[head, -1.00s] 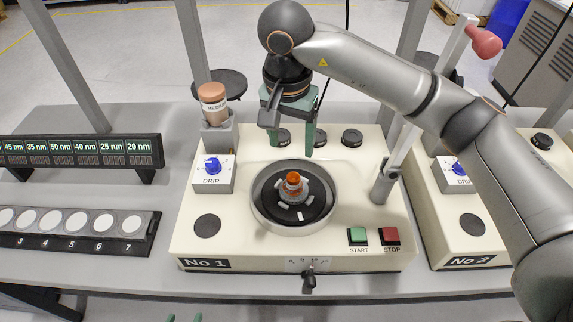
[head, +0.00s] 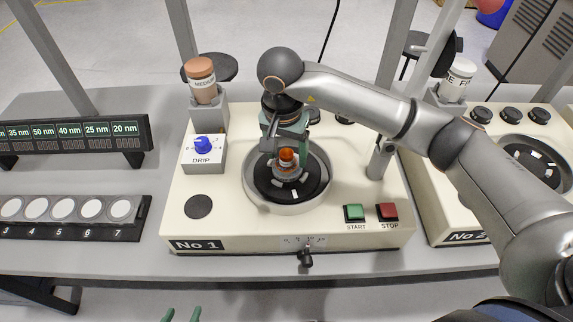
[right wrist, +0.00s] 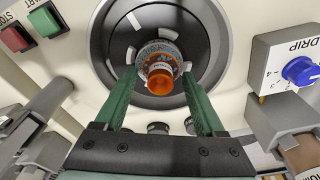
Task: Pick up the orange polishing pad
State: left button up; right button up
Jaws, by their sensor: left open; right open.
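The orange-topped piece (head: 287,157), with a glossy orange knob on a round grey part, stands in the middle of the round black plate (head: 263,185) of machine No 1. It also shows in the right wrist view (right wrist: 162,85); I cannot make out a separate pad under it. My right gripper (head: 284,146) is over the bowl, pointing down, with its green fingers open. In the right wrist view its fingertips (right wrist: 158,76) lie on either side of the orange knob, with gaps visible. My left gripper (head: 182,316) is open and empty at the bottom edge, mostly cut off.
The bowl's raised rim (head: 322,200) surrounds the plate. A DRIP dial box (head: 204,153) and brown-capped bottle (head: 201,80) stand left of it. A grey post (head: 380,158) and START (head: 355,212) and STOP (head: 388,211) buttons are on the right. White discs (head: 65,208) sit far left.

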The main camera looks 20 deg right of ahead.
jog(key=shift+c, duration=0.4)
grip_shut()
dwell(0.4)
